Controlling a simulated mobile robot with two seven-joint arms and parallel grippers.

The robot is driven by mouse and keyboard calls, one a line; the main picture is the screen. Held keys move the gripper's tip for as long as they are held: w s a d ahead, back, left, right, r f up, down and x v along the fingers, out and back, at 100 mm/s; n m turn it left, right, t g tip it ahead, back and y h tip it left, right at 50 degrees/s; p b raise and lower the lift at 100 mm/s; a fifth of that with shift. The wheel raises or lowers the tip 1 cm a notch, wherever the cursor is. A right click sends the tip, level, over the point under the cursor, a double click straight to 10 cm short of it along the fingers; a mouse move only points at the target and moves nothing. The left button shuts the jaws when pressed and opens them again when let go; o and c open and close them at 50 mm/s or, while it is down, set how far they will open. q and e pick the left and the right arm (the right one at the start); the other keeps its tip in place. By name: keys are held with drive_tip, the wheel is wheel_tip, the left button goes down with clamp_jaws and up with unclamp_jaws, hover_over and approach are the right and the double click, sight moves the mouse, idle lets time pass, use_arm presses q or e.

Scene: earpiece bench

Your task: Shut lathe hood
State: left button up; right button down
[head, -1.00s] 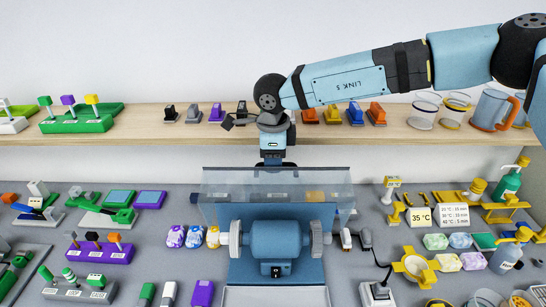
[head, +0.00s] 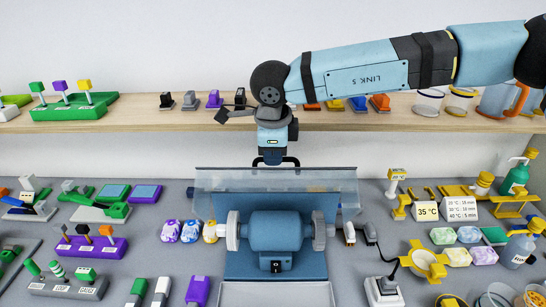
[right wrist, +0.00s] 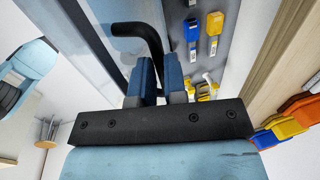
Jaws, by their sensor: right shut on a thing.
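The lathe hood (head: 225,181) is a clear panel with a dark bar handle, raised at the back of the blue bench lathe (head: 276,232). The lathe's motor body and its two grey wheels show uncovered in front of it. My right gripper (head: 273,157) is at the hood's top edge, shut on the black handle. In the right wrist view my right gripper (right wrist: 160,82) has its blue fingers around the dark handle (right wrist: 140,32), whose bent end sticks out beyond them. The fingertips are partly hidden. My left gripper is not in view.
A wooden shelf (head: 180,122) with small coloured items runs behind the hood.

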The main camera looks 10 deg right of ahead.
drive_tip(key=c, duration=1.2)
unclamp_jaws()
drive_tip(key=shift+o, duration=0.2)
drive_tip(key=shift+r, duration=0.3)
drive_tip(key=b+v, duration=0.1)
drive_tip(key=v, duration=1.2)
drive_tip(key=shift+b, duration=0.35)
drive_tip(key=shift+r, duration=0.1)
